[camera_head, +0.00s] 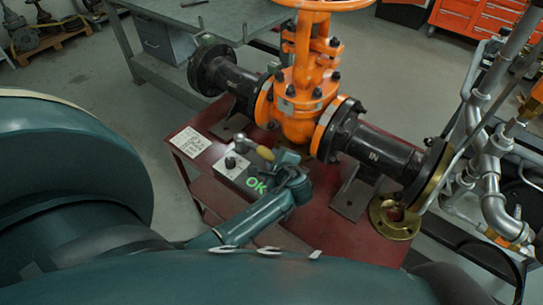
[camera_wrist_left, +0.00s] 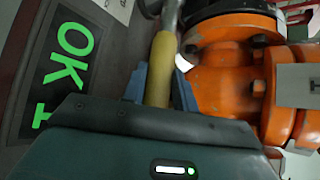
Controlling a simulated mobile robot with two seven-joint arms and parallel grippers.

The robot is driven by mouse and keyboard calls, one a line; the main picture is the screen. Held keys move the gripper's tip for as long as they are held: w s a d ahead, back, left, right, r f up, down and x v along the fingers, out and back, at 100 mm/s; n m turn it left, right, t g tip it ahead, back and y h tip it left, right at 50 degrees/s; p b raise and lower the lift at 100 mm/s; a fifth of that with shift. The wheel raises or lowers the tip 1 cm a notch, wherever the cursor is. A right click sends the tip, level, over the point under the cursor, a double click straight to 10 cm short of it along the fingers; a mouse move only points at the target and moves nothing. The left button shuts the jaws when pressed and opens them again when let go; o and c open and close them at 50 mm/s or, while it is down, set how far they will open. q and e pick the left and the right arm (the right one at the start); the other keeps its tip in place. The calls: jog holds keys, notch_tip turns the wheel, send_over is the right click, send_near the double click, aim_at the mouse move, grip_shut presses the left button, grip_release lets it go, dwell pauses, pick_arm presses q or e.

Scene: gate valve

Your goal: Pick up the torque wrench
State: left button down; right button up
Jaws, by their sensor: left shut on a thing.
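The torque wrench has a yellow handle (camera_head: 265,153) and a metal shaft that runs left from it over a grey box in the head view. In the left wrist view the yellow handle (camera_wrist_left: 161,66) stands between the two blue fingers, with the metal shaft above it. My left gripper (camera_head: 278,157) is shut on the handle; its fingers also show in the left wrist view (camera_wrist_left: 160,84). The far end of the wrench is cut off in the wrist view, and I cannot tell whether it touches the box. My right gripper is not in view.
The grey box (camera_head: 229,169) shows a green "OK" display (camera_wrist_left: 70,60) and has a dark knob. The orange gate valve (camera_head: 298,95) with black flanged pipes stands close behind on the red bench (camera_head: 330,225). A white label plate (camera_head: 190,142) lies at the bench's left.

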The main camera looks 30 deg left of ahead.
pick_arm(q)
jog(key=shift+w+r, duration=0.15)
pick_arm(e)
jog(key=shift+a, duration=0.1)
pick_arm(q)
jog(key=shift+r, duration=0.1)
